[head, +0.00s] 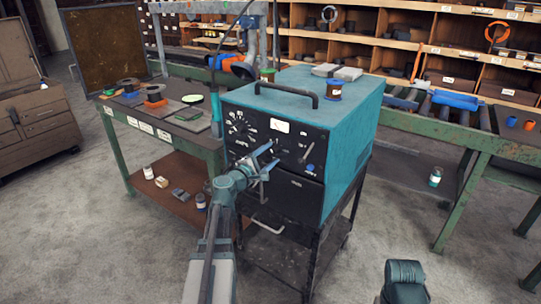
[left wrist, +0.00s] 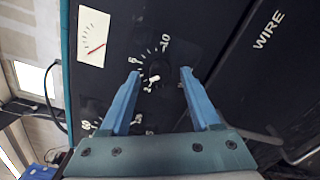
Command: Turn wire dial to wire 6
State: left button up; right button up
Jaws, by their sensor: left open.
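The welding machine (head: 345,105) is a teal box with a black front panel. In the left wrist view, a small dark dial (left wrist: 154,77) with a white mark sits on that panel, ringed by ticks and numbers including 2, 6 and 10. The number its mark points at is too small to tell. My left gripper (head: 271,155) is in front of the panel. In the left wrist view, its open blue fingers (left wrist: 160,74) appear on either side of the small dial; I cannot tell whether they touch it. In the head view the gripper partly covers that area.
A white meter (left wrist: 92,37) and a larger numbered dial (head: 241,130) are on the same panel. A blue knob (head: 310,168) is at its lower right. A green workbench (head: 122,148) stands left, and a green-framed roller table (head: 430,130) right.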

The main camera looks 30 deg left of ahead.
pick_arm(q)
jog(key=shift+w, duration=0.3)
jog(key=shift+c, duration=0.3)
grip_shut()
jog(key=shift+m, duration=0.3)
jog(key=m, duration=0.3)
jog(key=shift+d+m, duration=0.1)
jog(key=shift+m, duration=2)
